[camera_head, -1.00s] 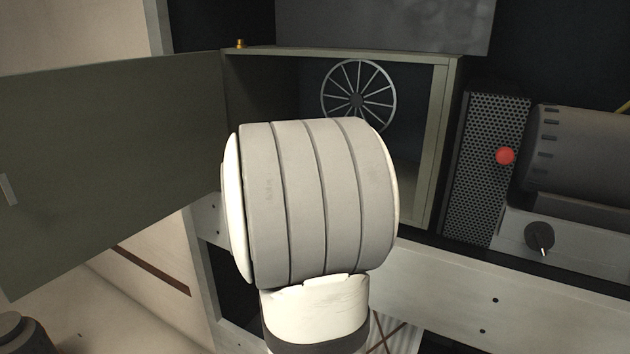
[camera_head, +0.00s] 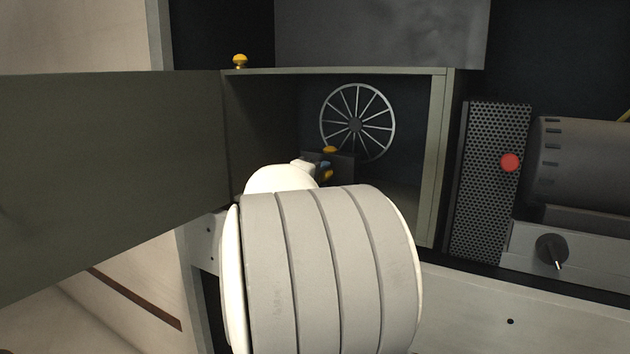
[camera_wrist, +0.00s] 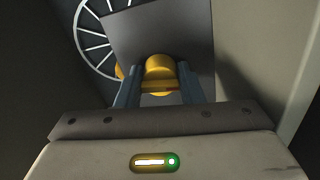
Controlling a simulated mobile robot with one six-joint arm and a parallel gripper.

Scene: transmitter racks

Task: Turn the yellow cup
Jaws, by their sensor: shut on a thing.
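A yellow cup (camera_wrist: 160,72) with a rounded front sits between the two blue-grey fingers of my gripper (camera_wrist: 158,84) in the wrist view. My gripper is shut on it, in front of a dark grey plate (camera_wrist: 190,30). In the head view the yellow cup (camera_head: 330,150) shows small inside the open cabinet, beside my gripper (camera_head: 325,164), largely hidden by my wrist. A second yellow piece (camera_wrist: 120,72) shows partly behind the left finger. Another yellow cup-like knob (camera_head: 240,61) stands on top of the cabinet.
The green cabinet (camera_head: 440,150) has its door (camera_head: 110,170) swung open to the left. A spoked wheel (camera_head: 357,122) is at its back. To the right are a perforated panel (camera_head: 488,200), a red button (camera_head: 510,162) and a black knob (camera_head: 551,251). The cabinet's right wall is close to my gripper.

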